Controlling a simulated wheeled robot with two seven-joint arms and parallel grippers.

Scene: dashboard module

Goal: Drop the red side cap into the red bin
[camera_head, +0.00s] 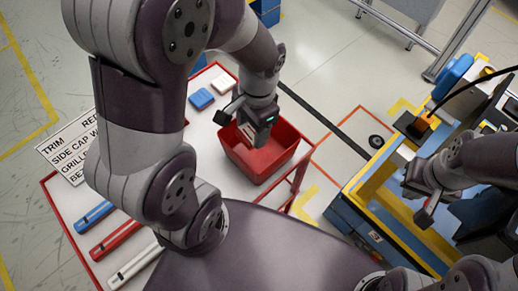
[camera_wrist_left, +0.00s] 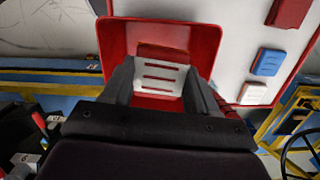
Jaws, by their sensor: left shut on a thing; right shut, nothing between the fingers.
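My left gripper (camera_head: 246,138) is over the red bin (camera_head: 233,163) in the head view, pointing down. It is shut on a white slotted piece (camera_wrist_left: 160,76) with red showing in its slots. A red block-like shape (camera_wrist_left: 160,51) shows just beyond that piece; I cannot tell whether it lies in the bin or belongs to the held piece. The bin's rim surrounds the fingers in the left wrist view (camera_wrist_left: 212,32). A red block (camera_wrist_left: 290,11) lies on the white table top. My right gripper (camera_head: 426,208) is shut and empty by the yellow-and-blue station.
A blue block (camera_head: 201,98) and a white block (camera_head: 224,84) lie on the table behind the bin. Blue, red (camera_head: 116,238) and white bars lie at the table's front left. A lettered sign (camera_head: 72,147) is at the left. The yellow-and-blue station (camera_head: 372,190) stands right.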

